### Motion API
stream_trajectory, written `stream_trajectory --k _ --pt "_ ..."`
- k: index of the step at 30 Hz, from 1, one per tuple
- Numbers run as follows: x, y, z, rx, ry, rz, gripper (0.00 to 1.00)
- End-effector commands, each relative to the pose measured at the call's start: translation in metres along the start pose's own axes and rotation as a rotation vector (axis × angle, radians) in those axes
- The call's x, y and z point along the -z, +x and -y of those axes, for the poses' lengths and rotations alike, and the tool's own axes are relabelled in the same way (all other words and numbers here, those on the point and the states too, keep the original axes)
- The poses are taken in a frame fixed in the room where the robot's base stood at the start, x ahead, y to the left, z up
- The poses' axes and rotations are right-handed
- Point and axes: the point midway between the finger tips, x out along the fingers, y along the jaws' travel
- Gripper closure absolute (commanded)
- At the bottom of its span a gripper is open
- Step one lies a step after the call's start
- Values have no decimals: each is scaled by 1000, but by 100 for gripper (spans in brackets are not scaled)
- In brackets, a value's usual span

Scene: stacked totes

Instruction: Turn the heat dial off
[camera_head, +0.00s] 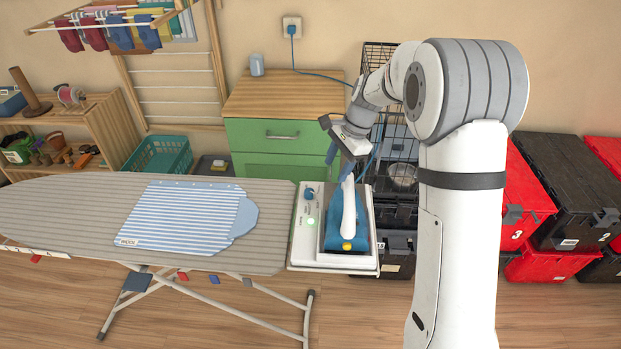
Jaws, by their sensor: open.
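A white ironing station (303,258) sits at the right end of the ironing board (60,210). A small blue dial (308,194) with markings too small to read is on its left panel, above a lit green light (311,222). A blue and white iron (348,215) with a yellow knob stands on the station, right of the dial. My gripper (340,155) is open above the back of the station, above and to the right of the dial and apart from it. Part of the wrist overlaps the view behind the iron.
A striped blue cloth (180,215) lies on the board. A green cabinet (275,138) stands behind it. A cord runs from the wall socket (292,28) toward the station. Black and red totes (570,180) are stacked at right. A wire crate (398,140) stands behind my arm.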

Motion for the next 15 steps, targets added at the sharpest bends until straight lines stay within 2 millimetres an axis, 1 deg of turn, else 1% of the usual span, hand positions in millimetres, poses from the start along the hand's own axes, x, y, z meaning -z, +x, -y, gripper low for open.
stream_trajectory --k 1,6,10,15 --pt "3 12 13 -6 46 19 49" --pt "11 48 45 -20 202 70 49" --pt "14 66 57 -28 274 93 49" --pt "15 78 63 -32 310 105 49"
